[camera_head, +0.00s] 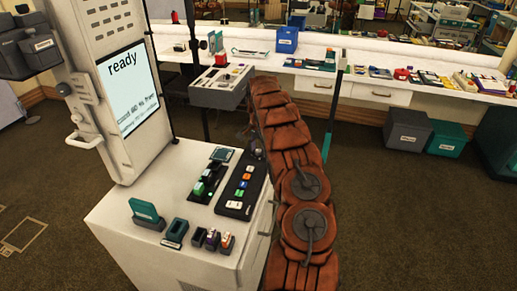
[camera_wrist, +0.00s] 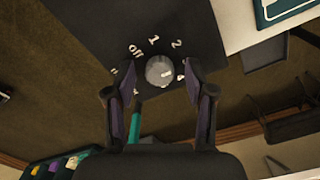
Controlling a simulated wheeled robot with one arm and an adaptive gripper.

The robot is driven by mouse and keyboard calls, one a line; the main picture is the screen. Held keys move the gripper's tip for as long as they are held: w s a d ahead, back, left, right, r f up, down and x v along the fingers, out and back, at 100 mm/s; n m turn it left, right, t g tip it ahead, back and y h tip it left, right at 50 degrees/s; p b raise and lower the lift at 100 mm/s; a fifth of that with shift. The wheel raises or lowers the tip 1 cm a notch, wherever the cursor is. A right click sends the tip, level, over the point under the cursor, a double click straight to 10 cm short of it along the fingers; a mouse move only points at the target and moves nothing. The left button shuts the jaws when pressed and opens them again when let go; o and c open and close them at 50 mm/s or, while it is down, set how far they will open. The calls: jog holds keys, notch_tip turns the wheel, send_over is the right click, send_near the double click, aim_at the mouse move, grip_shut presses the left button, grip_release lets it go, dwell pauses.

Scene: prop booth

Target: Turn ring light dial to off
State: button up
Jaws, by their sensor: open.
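The ring light dial (camera_wrist: 159,72) is a round grey knob on a black panel (camera_wrist: 120,25) in the wrist view. White labels around it include "off" (camera_wrist: 135,50) at its upper left, "1" above and "2" at its upper right. A pale mark on the knob seems to lie on its right side, away from "off". My gripper (camera_wrist: 161,80) is open, with one dark finger on each side of the knob. I cannot tell whether either fingertip touches it. In the head view the gripper is hard to make out beside my arm.
In the head view, a black panel with coloured buttons (camera_head: 233,208) lies on the white cabinet (camera_head: 120,220). Small holders and a teal card stand near its front edge. A tall white unit with a "ready" screen (camera_head: 128,90) rises at the left. A long white counter runs behind.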

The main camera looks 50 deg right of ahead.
grip_shut()
dwell(0.4)
